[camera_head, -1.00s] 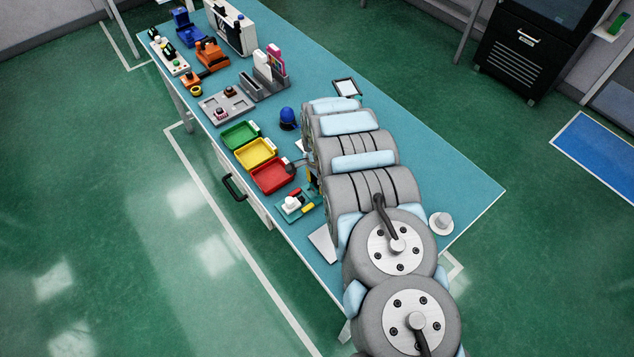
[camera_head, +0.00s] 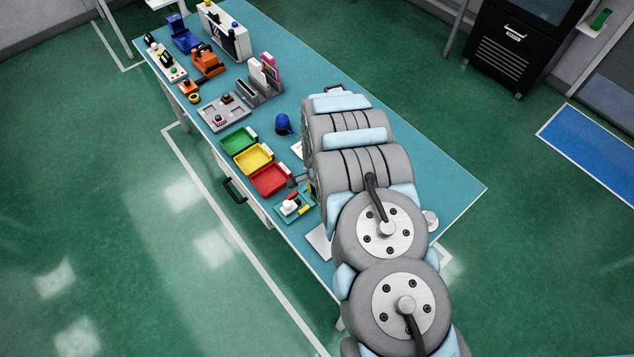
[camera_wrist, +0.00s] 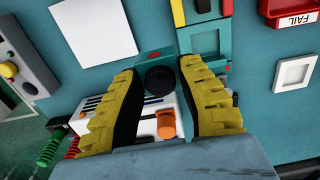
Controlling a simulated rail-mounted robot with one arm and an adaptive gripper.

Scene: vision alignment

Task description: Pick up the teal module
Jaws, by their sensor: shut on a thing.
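The teal module (camera_wrist: 149,56) shows in the wrist view as a small teal block with a round black part facing the camera. My gripper (camera_wrist: 160,72) has its yellow, black-padded fingers on either side of it and is shut on it. The fingers hide part of its sides, and how high it is above the table is hard to tell. In the head view my own arm hides the gripper and the module.
A teal board with red and yellow parts (camera_head: 293,207) lies near the red tray (camera_head: 269,180). Yellow (camera_head: 253,158) and green (camera_head: 238,140) trays line the edge. A white device with an orange knob (camera_wrist: 166,130) shows behind the fingers. A white square (camera_wrist: 92,30) lies flat.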

